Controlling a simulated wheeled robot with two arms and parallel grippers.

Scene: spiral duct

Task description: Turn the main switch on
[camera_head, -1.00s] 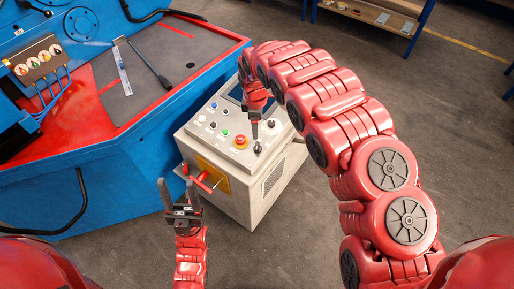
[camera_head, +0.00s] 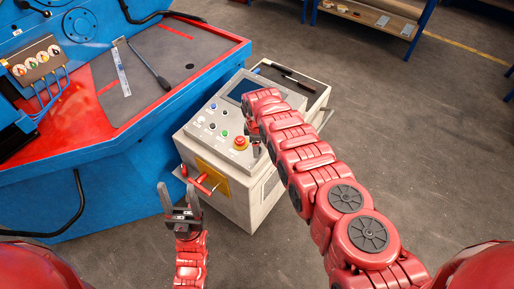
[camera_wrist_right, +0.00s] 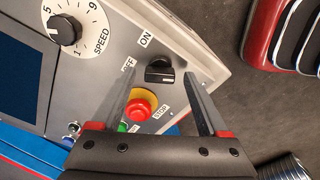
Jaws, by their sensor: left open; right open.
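The black rotary switch (camera_wrist_right: 159,71) sits on the grey control panel between the OFF and ON labels in the right wrist view. Which label it points to is not clear. My right gripper (camera_wrist_right: 155,92) is open, its two fingers on either side of the switch in that view; contact is not visible. In the head view my right gripper (camera_head: 257,150) is small and partly covered by its arm, at the panel's right front corner. My left gripper (camera_head: 177,198) is open and empty, in front of the control box.
A red emergency stop button (camera_wrist_right: 140,104) lies close by the switch, and a speed dial (camera_wrist_right: 66,30) is farther left. A red handle (camera_head: 203,180) sticks out of the control box (camera_head: 238,205) front. The blue machine (camera_head: 115,175) stands at left.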

